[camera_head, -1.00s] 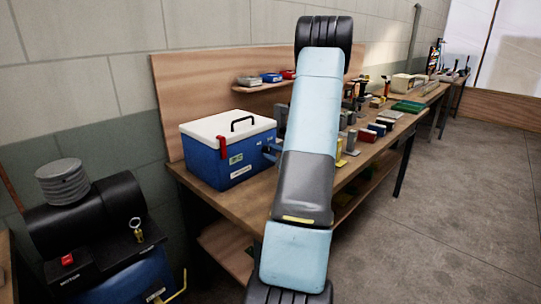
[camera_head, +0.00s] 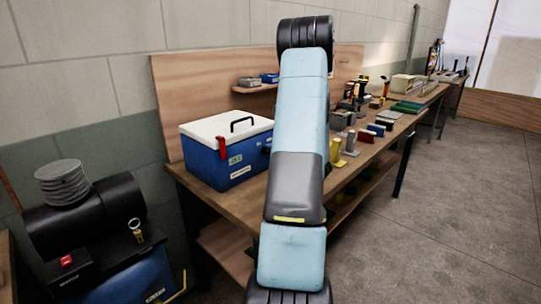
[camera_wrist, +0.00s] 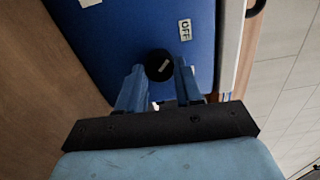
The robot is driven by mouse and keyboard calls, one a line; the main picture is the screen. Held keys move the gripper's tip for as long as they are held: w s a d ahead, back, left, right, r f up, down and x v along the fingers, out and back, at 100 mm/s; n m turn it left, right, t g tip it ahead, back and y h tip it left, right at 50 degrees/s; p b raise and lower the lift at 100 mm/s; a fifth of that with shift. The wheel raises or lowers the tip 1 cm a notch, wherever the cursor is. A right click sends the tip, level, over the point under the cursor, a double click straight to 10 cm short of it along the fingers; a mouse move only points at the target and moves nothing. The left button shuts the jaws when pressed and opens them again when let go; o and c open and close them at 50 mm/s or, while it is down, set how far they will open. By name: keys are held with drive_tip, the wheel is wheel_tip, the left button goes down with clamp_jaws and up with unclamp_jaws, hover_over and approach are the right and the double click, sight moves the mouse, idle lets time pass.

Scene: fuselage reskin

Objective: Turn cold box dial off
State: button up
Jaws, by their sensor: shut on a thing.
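The cold box is a blue box (camera_head: 225,165) with a white lid and black handle, standing on the near end of the workbench in the head view. In the wrist view its blue face (camera_wrist: 115,40) carries a round black dial (camera_wrist: 158,63) with a short pale mark, slanted in the picture. A white OFF label (camera_wrist: 185,29) sits beyond the dial, a little to the right. My gripper (camera_wrist: 159,72) has its two blue fingers on either side of the dial, shut on it.
The wooden workbench (camera_head: 215,203) runs away to the right with several tools and blocks on it. A small shelf (camera_head: 255,88) holds small boxes behind the cold box. A compressor (camera_head: 85,215) stands at the lower left. The floor (camera_head: 440,215) at the right is clear.

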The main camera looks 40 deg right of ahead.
drive_tip(key=shift+a+f, duration=0.2)
drive_tip(key=shift+f, duration=0.05)
idle(0.3)
drive_tip(key=o, duration=1)
drive_tip(key=shift+d+r, duration=0.1)
drive_tip(key=shift+o, duration=0.2)
drive_tip(key=s, duration=0.9)
drive_tip(key=s+d, duration=0.1)
drive_tip(key=s, duration=0.3)
drive_tip(key=shift+s, duration=0.3)
